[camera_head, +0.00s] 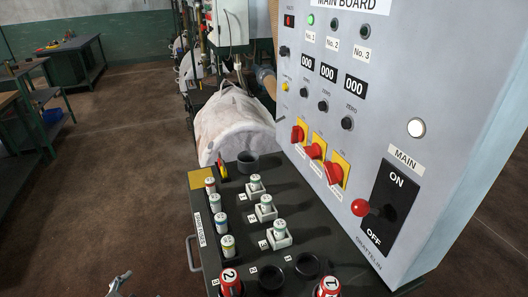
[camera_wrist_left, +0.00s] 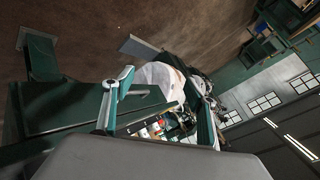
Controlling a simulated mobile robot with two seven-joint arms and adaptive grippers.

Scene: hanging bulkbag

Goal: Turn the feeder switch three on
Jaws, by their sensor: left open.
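The grey main board (camera_head: 400,80) carries three red rotary switches on yellow plates. The nearest, rightmost switch (camera_head: 334,174) lies in line below the No. 3 label; the middle switch (camera_head: 315,151) and far switch (camera_head: 298,133) are beside it. Their own labels are too small to read. The No. 1 lamp (camera_head: 311,20) is lit green; the No. 2 lamp (camera_head: 334,23) and No. 3 lamp (camera_head: 363,31) look dark. My left gripper (camera_head: 118,284) shows at the bottom edge, left of the console, far from the switches. In the wrist view its fingers (camera_wrist_left: 160,98) are apart and empty.
A dark console (camera_head: 300,232) stands below the board, holding small bottles, white holders, a grey cup (camera_head: 248,162) and red numbered pieces. A white bulk bag (camera_head: 232,125) stands behind.

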